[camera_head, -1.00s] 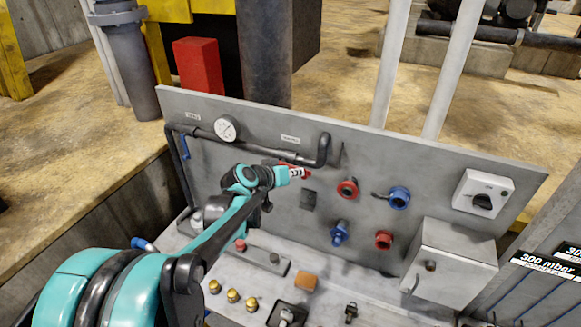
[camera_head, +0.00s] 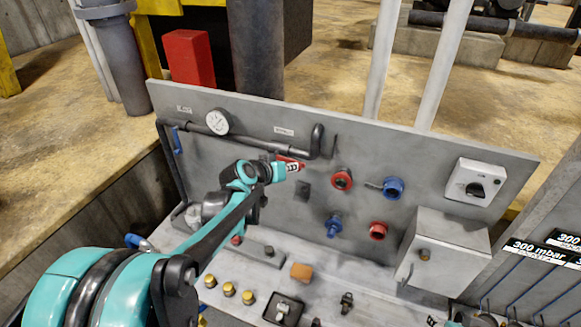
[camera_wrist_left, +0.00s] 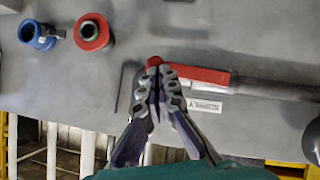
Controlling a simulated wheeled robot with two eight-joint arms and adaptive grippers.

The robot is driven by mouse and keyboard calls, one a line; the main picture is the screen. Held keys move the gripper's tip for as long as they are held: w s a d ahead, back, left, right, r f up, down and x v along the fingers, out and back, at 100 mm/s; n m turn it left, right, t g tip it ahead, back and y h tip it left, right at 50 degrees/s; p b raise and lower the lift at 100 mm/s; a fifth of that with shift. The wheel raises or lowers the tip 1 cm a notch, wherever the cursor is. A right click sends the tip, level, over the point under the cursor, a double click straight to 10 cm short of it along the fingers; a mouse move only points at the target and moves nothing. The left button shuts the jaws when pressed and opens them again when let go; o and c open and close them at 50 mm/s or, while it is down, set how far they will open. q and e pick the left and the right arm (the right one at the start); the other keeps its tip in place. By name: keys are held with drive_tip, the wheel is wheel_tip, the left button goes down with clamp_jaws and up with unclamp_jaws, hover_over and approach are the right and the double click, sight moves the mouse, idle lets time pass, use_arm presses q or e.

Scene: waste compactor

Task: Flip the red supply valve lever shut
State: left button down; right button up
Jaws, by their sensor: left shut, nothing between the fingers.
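The red supply valve lever (camera_head: 284,158) lies along the dark pipe on the grey panel, partly hidden by my left gripper (camera_head: 293,167). In the left wrist view the red lever (camera_wrist_left: 205,75) extends from the pipe, and its red end shows just beyond the fingertips. My left gripper (camera_wrist_left: 158,78) is shut with nothing between its fingers. Its tips overlap the lever's end in view; I cannot tell whether they touch it. My right gripper is not in view.
A pressure gauge (camera_head: 217,122) sits on the pipe. Red (camera_head: 342,180) and blue (camera_head: 393,188) round fittings are right of the lever. A grey box (camera_head: 447,250) stands lower right. Brass knobs (camera_head: 229,289) and an orange block (camera_head: 301,272) lie on the ledge below.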

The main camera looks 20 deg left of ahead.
use_arm(q)
drive_tip(key=shift+d+f+m, duration=0.15)
drive_tip(key=shift+f+m, duration=0.15)
drive_tip(key=shift+f, duration=0.05)
drive_tip(key=a+f+m+y+b, duration=0.4)
drive_tip(key=f+m+y+b, duration=0.4)
drive_tip(key=b, duration=0.4)
drive_tip(key=shift+s+a+f+t+y+b, duration=0.2)
drive_tip(key=shift+a+t+y+b, duration=0.15)
drive_tip(key=shift+y, duration=0.15)
idle(0.4)
drive_tip(key=shift+a+f, duration=0.1)
drive_tip(key=shift+a, duration=0.1)
idle(0.8)
drive_tip(key=shift+w, duration=0.1)
